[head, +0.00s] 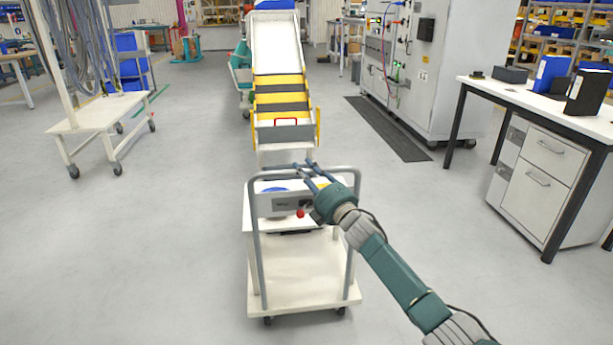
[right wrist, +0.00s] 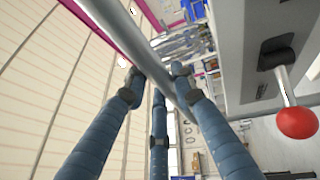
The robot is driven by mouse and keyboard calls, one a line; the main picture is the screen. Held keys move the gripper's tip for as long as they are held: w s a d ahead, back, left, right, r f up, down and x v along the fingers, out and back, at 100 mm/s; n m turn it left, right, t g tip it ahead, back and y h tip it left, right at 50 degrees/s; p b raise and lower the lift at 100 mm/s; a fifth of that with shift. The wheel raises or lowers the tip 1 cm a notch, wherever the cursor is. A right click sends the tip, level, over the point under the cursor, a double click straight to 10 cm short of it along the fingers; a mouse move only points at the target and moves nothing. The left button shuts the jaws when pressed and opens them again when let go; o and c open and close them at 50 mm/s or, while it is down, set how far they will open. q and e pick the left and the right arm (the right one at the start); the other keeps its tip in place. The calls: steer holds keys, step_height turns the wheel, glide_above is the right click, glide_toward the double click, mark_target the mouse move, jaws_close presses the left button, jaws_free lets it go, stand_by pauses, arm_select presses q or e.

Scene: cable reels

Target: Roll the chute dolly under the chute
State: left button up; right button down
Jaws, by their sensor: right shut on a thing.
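The chute dolly (head: 300,275) is a cream cart with a grey tube handle, in the lower middle of the head view. It carries a white and grey box with a red knob on its near side. The chute (head: 277,50) is a white slope with yellow and black stripes, straight ahead beyond the dolly. Its low end faces me, just past the dolly's far side; the exact gap is hidden. My right gripper (head: 315,170) is shut on the handle's top bar (right wrist: 150,62), which passes between its fingers in the right wrist view. My left gripper is out of view.
A workbench with drawers (head: 535,105) stands at the right. A grey machine cabinet (head: 435,60) with a dark floor mat (head: 390,130) is right of the chute. A wheeled cable rack (head: 100,115) stands at the left. The floor around the dolly is clear.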

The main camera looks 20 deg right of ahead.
steer(key=shift+d+r, duration=0.2)
steer(key=c, duration=1.8)
jaws_free()
steer(key=shift+w, duration=0.1)
steer(key=o, duration=0.4)
steer(key=shift+w+f, duration=0.2)
steer(key=shift+f, duration=0.05)
steer(key=v, duration=1.2)
